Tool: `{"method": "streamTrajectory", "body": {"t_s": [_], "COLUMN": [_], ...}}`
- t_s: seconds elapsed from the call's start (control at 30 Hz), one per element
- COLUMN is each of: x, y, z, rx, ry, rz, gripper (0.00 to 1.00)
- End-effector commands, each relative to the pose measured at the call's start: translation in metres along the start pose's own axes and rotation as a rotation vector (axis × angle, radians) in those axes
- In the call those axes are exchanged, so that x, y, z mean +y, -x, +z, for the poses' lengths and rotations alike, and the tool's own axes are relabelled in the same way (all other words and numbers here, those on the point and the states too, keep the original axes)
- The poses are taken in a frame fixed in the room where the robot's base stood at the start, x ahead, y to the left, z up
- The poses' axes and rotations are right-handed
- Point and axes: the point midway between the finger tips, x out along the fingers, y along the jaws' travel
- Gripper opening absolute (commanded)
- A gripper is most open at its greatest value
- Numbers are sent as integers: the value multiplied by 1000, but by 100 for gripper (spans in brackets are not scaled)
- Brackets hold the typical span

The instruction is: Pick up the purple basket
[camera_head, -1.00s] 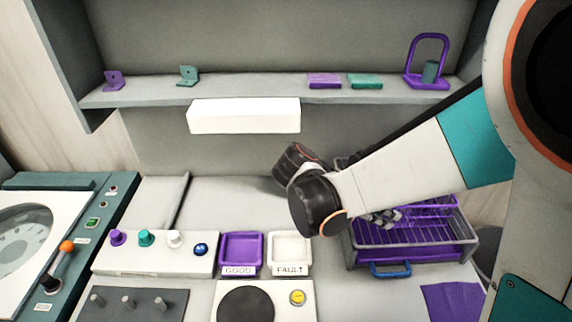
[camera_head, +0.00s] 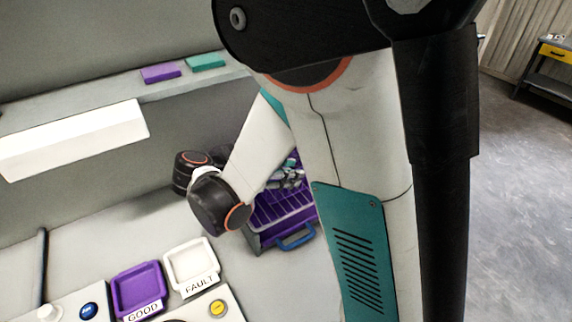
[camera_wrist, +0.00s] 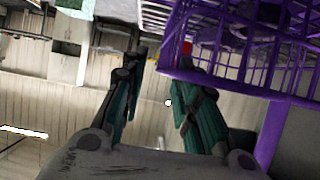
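A purple wire-sided basket (camera_head: 275,213) stands on the bench in the head view, with a grey side and a blue handle (camera_head: 297,238) at its front. My arm hides its right part. In the wrist view, purple wire mesh (camera_wrist: 250,88) fills the upper right, close behind the right finger. My gripper (camera_wrist: 165,85) is open, its two green-and-dark fingers apart and nothing between them. In the head view my gripper (camera_head: 288,178) is mostly hidden behind my arm, at the basket's top; I cannot tell whether it touches. A small red thing (camera_wrist: 187,47) shows near the right fingertip.
A purple GOOD tray (camera_head: 138,288) and a white FAULT tray (camera_head: 192,265) lie left of the basket. A shelf above holds a purple block (camera_head: 161,73) and a green block (camera_head: 205,62). Open floor (camera_head: 520,200) lies at the right, with a workbench (camera_head: 555,55) beyond.

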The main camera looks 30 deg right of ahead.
Motion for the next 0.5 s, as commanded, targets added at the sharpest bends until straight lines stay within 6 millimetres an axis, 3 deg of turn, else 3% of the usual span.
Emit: {"method": "streamTrajectory", "body": {"t_s": [0.3,0.5], "x": [-5,-5], "y": [-40,-53], "z": [-6,-6], "rx": [0,0], "ry": [-2,-1], "rz": [3,1], "gripper": [28,28]}}
